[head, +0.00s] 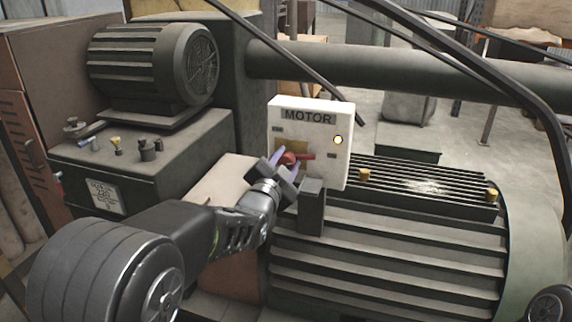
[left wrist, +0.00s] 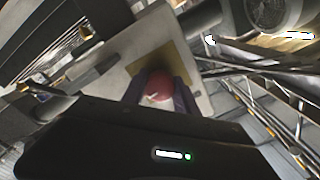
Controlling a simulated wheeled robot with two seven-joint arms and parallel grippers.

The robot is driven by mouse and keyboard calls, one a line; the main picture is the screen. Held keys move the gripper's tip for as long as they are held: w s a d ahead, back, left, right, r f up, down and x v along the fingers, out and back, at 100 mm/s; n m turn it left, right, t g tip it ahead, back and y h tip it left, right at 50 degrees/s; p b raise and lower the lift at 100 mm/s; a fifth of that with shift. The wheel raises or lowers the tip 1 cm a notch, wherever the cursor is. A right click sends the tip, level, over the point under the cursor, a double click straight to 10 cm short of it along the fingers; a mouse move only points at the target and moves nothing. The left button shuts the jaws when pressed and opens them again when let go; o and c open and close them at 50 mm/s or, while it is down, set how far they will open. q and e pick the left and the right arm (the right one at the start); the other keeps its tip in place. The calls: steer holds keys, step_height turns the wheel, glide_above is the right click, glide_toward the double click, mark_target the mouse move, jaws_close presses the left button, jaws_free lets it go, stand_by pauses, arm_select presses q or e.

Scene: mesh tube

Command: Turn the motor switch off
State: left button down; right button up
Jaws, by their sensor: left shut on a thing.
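The white motor switch box (head: 312,117) is labelled MOTOR and stands upright on the large ribbed motor. The red switch knob (head: 289,158) sits on a yellow plate low on the box's left half, with a red handle part pointing right. My left gripper (head: 285,163) is at the knob, its purple fingers shut on it. In the left wrist view the red knob (left wrist: 159,87) sits between the two fingers, partly hidden by them. My right gripper is not in view.
The large ribbed motor (head: 390,245) lies below and right of the box. A smaller motor (head: 150,65) stands on a dark green cabinet at the left. A thick horizontal pipe (head: 400,75) and slanted dark bars pass behind and above the box.

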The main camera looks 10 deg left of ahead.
arm_select(q)
steer(key=n+b, duration=0.3)
steer(key=n, duration=0.1)
steer(key=shift+a+f, duration=0.1)
steer(key=shift+f, duration=0.1)
steer(key=n+b, duration=0.4)
steer(key=n, duration=0.1)
steer(key=n+b, duration=0.3)
steer(key=shift+r+n+b, duration=0.1)
steer(key=shift+n+b, duration=1)
steer(key=shift+n, duration=1)
steer(key=shift+d, duration=0.2)
steer(key=c, duration=0.9)
jaws_free()
steer(key=shift+c, duration=0.2)
steer(key=shift+r, duration=0.1)
